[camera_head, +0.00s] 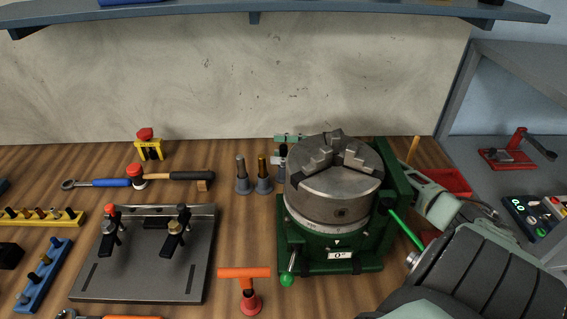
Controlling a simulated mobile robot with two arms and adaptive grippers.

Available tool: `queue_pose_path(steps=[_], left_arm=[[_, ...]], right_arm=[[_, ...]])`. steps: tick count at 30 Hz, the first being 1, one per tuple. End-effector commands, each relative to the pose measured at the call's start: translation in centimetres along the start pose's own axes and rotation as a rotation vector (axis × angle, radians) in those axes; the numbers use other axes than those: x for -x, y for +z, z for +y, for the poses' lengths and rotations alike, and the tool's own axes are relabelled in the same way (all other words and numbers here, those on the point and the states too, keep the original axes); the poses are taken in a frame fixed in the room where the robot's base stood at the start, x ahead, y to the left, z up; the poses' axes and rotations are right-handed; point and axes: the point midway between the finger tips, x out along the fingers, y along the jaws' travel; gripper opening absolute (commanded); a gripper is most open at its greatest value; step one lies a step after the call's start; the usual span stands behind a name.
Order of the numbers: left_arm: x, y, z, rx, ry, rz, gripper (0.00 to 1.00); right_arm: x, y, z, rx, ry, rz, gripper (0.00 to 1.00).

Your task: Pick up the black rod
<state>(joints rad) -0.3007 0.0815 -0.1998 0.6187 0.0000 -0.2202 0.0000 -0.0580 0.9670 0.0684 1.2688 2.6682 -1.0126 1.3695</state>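A grey rod (241,167) and a brass-coloured rod (262,167) stand upright in grey cone holders left of the chuck. A third holder (281,175) stands close to the chuck and is partly hidden. I cannot clearly make out a black rod there. My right arm comes in from the lower right and passes behind the chuck. A small pale part of my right gripper (286,138) shows above the third holder. Its fingers are mostly hidden, so I cannot tell whether they are open or hold anything. My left gripper is not in view.
A three-jaw chuck (335,197) on a green base stands between my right arm and the holders. A shelf (340,10) crosses above.

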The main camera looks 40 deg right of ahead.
Motion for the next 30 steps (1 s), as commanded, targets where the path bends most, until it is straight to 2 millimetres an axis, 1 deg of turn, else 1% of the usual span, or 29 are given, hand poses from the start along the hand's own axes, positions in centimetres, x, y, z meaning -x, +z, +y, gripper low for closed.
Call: queue_pose_path(steps=[1,2,14,27,30], left_arm=[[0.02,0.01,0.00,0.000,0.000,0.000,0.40],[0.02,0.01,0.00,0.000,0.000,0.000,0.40],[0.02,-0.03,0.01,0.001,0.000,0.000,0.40],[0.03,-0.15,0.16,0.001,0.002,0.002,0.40],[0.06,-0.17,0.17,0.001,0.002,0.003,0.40]], right_arm=[[0.02,0.00,0.00,0.000,0.000,0.000,0.38],[0.03,0.00,0.00,0.000,0.000,0.000,0.35],[0.05,-0.03,0.00,-0.001,0.000,0.000,0.00],[0.04,0.13,-0.02,0.000,0.000,-0.002,0.00],[0.05,0.74,-0.02,0.002,0.001,-0.002,0.00]])
